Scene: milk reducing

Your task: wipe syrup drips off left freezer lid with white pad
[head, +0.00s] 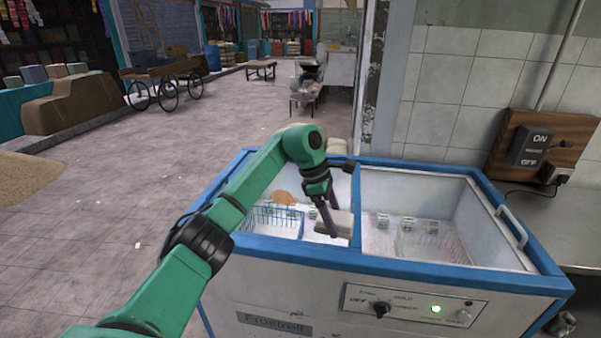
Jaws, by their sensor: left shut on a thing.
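The chest freezer (400,262) has a blue rim and two clear-topped halves. The left freezer lid (290,225) shows a blue wire basket through it. An orange-brown patch (284,197) shows at the left lid's back left; I cannot tell whether it is syrup on the lid or something inside. My left gripper (331,226) points down over the left half's right part, near the middle divider. I cannot tell whether the pad touches the lid. My left arm hides part of the left rim. My right gripper is out of view.
The right freezer half (420,205) has a handle (512,228) on its right edge. The front panel (410,302) carries a knob and a green light. A switch board (541,147) hangs on the tiled wall. Open paved floor (110,200) lies left.

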